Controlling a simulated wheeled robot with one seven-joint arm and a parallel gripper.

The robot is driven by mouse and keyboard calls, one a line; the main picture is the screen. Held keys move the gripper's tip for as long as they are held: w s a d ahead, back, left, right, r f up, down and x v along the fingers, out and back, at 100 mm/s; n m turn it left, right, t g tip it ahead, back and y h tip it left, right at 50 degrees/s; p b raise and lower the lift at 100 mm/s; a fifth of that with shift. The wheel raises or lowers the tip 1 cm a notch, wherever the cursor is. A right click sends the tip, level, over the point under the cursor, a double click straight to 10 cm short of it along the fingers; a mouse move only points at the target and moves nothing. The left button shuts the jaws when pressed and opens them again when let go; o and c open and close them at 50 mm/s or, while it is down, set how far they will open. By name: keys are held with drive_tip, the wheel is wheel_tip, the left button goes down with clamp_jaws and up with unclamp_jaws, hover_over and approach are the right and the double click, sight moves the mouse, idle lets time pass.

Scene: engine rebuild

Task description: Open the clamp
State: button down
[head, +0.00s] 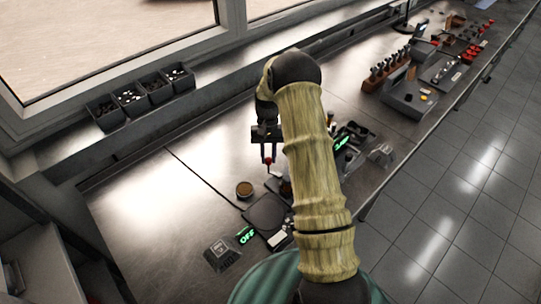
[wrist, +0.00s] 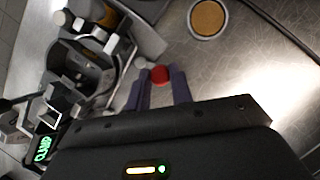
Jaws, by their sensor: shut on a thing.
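My gripper (head: 268,158) is over the metal bench in the head view, pointing down, with a red knob (head: 267,161) at its fingertips. In the wrist view the two dark fingers of my gripper (wrist: 160,82) stand on either side of the round red knob (wrist: 160,74) and are shut on it. A grey metal fixture (wrist: 82,70) with brackets lies just left of the fingers. The clamp's body and the knob's link to it cannot be made out clearly, as my arm and gripper hide part of the area.
A round brown-topped dish (head: 244,188) sits on the bench and also shows in the wrist view (wrist: 207,18). A green-lit display (head: 245,235) is at the front. Dark bins (head: 140,95) stand at the back.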

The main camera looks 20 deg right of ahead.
drive_tip(key=shift+s+a+n+h+b, duration=0.15)
drive_tip(key=shift+s+a+n+h, duration=0.15)
drive_tip(key=shift+n, duration=0.6)
drive_tip(key=shift+s+a+n+h+b, duration=0.2)
drive_tip(key=shift+n+h, duration=0.2)
drive_tip(key=shift+n, duration=0.5)
drive_tip(key=c, duration=1.2)
unclamp_jaws()
drive_tip(key=shift+c, duration=0.2)
drive_tip(key=shift+w+r, duration=0.2)
drive_tip(key=shift+r, duration=0.25)
drive_tip(key=b+v, duration=0.3)
drive_tip(key=v, duration=1.3)
drive_tip(key=shift+r, duration=0.25)
